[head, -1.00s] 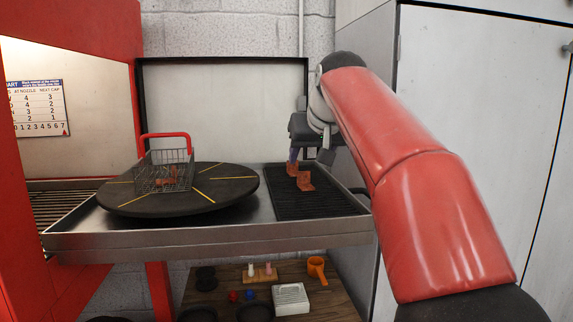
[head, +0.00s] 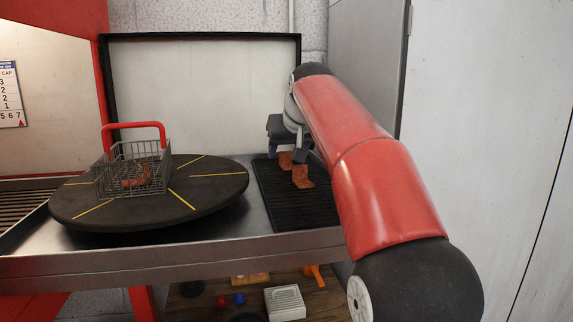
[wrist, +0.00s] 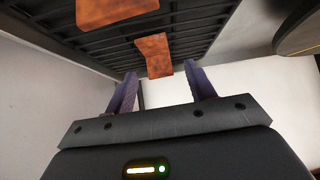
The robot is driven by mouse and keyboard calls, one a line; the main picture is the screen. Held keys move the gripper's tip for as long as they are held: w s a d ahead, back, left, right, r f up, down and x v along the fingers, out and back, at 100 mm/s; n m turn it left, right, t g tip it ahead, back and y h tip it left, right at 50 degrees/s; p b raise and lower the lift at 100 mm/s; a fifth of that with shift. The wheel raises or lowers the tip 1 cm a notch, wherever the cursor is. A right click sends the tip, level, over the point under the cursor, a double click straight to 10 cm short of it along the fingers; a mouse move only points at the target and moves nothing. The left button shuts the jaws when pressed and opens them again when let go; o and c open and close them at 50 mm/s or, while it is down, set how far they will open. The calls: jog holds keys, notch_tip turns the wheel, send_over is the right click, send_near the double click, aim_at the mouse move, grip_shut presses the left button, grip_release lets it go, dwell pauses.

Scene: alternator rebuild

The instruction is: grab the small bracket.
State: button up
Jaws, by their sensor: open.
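Two rust-brown L-shaped brackets stand on the black ribbed mat (head: 318,211). The farther bracket (head: 286,161) looks the smaller and is partly hidden by my gripper; the nearer bracket (head: 302,177) shows clearly. My gripper (head: 286,153) is open and low over the mat, at the farther bracket. In the wrist view, one bracket (wrist: 155,55) lies just ahead of my gripper (wrist: 160,70), in line with the gap between the purple fingertips, with nothing held. The other bracket (wrist: 115,10) is cut off by the top edge.
A black turntable (head: 225,190) with yellow lines stands left of the mat. It carries a wire basket (head: 108,183) with a red handle and brown parts inside. A dark-framed back panel (head: 200,80) rises behind, and a grey cabinet (head: 365,70) stands at the right.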

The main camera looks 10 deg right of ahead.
jog(key=shift+w+f, duration=0.4)
jog(key=shift+f, duration=0.05)
jog(key=c, duration=1.1)
jog(key=shift+r, duration=0.1)
